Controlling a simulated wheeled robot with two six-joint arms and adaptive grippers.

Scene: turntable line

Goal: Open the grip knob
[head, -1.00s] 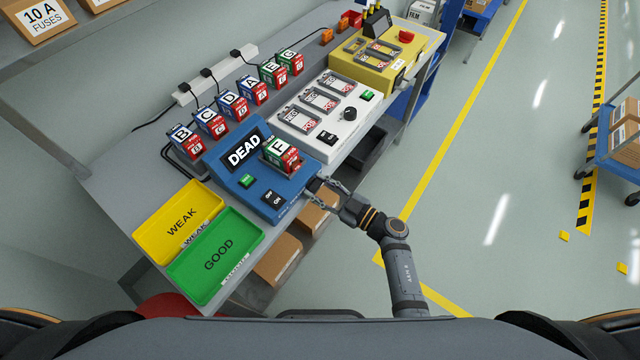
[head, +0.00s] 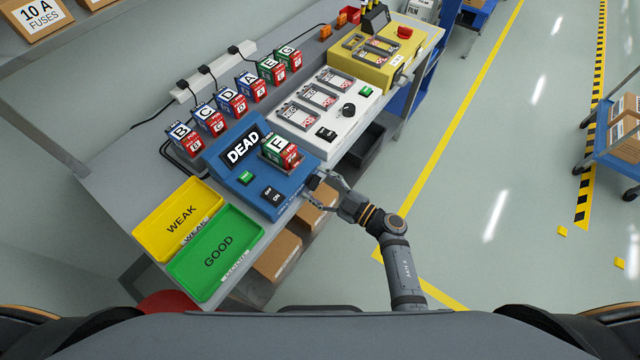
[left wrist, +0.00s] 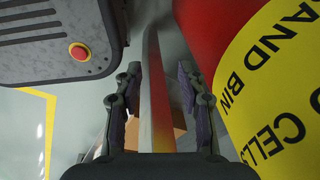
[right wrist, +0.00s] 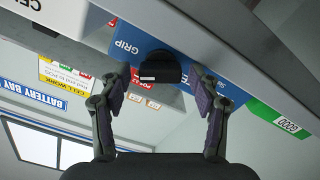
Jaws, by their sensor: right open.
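The grip knob (right wrist: 160,68) is a black, half-round knob with a pale mark. It sits on the front of the blue tester (right wrist: 190,62), beside the word GRIP. My right gripper (right wrist: 160,100) is open, with its fingers on either side of the knob in the picture; contact cannot be told. In the head view my right gripper (head: 318,192) is at the front edge of the blue tester (head: 235,178). A battery box F (head: 281,150) sits on the tester, whose display reads DEAD. My left gripper (left wrist: 160,95) is open and empty, with a bench edge or bar behind it.
A yellow WEAK tray (head: 150,240) and a green GOOD tray (head: 190,285) lie left of the tester. A white charger (head: 345,130) and a yellow machine (head: 375,75) stand beyond it. A red and yellow bin (left wrist: 265,75) is close to my left gripper.

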